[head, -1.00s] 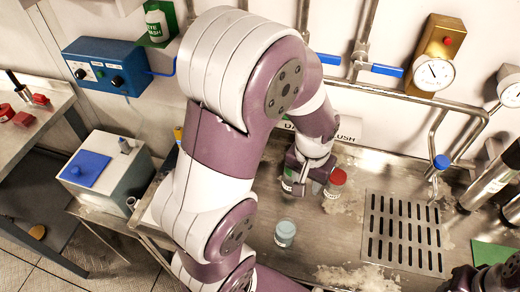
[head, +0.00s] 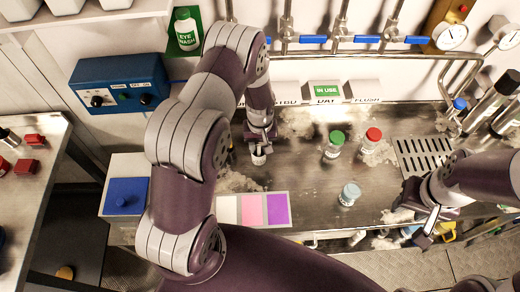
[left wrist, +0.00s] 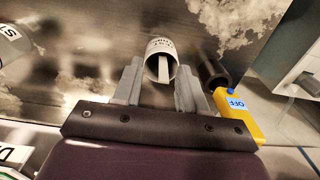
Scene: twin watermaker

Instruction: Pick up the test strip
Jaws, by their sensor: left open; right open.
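A small white cup with print on it (left wrist: 161,46) stands between the fingers of my left gripper (left wrist: 160,88) in the left wrist view. A thin pale strip (left wrist: 163,70), which looks like the test strip, shows at the mouth of the cup. The left gripper is open around or just short of the cup; I cannot tell if it touches. In the head view my left gripper (head: 260,140) is directly above the white cup (head: 258,156), and the strip is not discernible. My right gripper (head: 428,222) is open and empty near the bench's front edge.
A yellow device marked OFF (left wrist: 238,116) is close beside the left gripper, with a dark cylinder (left wrist: 211,71). A colour card (head: 252,209) lies in front.

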